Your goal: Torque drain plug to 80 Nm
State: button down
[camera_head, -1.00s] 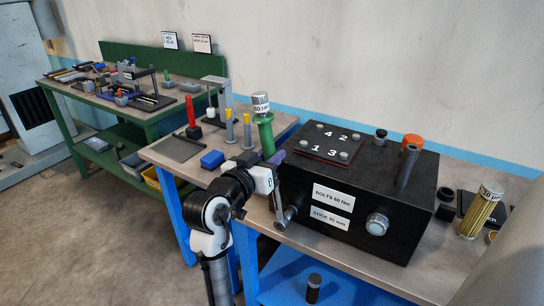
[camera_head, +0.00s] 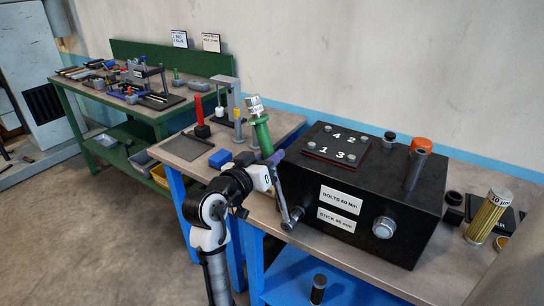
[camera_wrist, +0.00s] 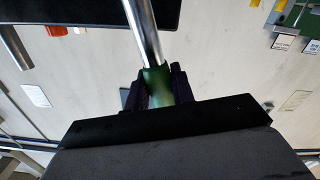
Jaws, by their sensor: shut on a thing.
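My gripper (camera_head: 275,162) is shut on a torque wrench with a green handle (camera_head: 263,136) and a pale labelled top end. Its metal shaft runs down to a socket head (camera_head: 291,219) in front of the left end of the black housing (camera_head: 310,236). In the wrist view, the fingers (camera_wrist: 160,88) clasp the green handle, and the bare shaft (camera_wrist: 142,30) extends away. A round grey plug (camera_head: 383,227), which looks like the drain plug, sits on the housing's front face. The wrench head is well left of it and apart from it.
On the housing stand a bolted numbered plate (camera_head: 337,142), an orange cap (camera_head: 421,144) and an upright grey tube (camera_head: 416,169). A yellow filter (camera_head: 486,217) stands at right. A blue block (camera_head: 219,158) lies at left. A dark cylinder (camera_head: 317,288) stands on the lower shelf.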

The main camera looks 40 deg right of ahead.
jog(key=shift+w+a+n, duration=0.2)
jog(key=shift+w+n, duration=0.1)
jog(key=shift+w, duration=0.1)
jog(key=shift+w+a+f+n, duration=0.15)
jog(key=shift+w+f+n, duration=0.1)
jog(key=shift+w, duration=0.15)
jog(key=shift+w+a+f+n, duration=0.1)
jog(key=shift+w+a+n, duration=0.05)
jog(key=shift+w+n, duration=0.15)
jog(key=shift+w, duration=0.1)
jog(key=shift+w+a+f+n+p, duration=0.15)
jog(key=shift+w+f+n+p, duration=0.1)
jog(key=shift+w, duration=0.1)
jog(key=shift+w+a+f+n+p, duration=0.1)
jog(key=shift+w+a+f, duration=0.1)
jog(key=shift+w, duration=0.15)
jog(key=shift+w+a+f+n, duration=0.25)
jog(key=shift+w+f+n, duration=0.25)
jog(key=shift+w, duration=0.15)
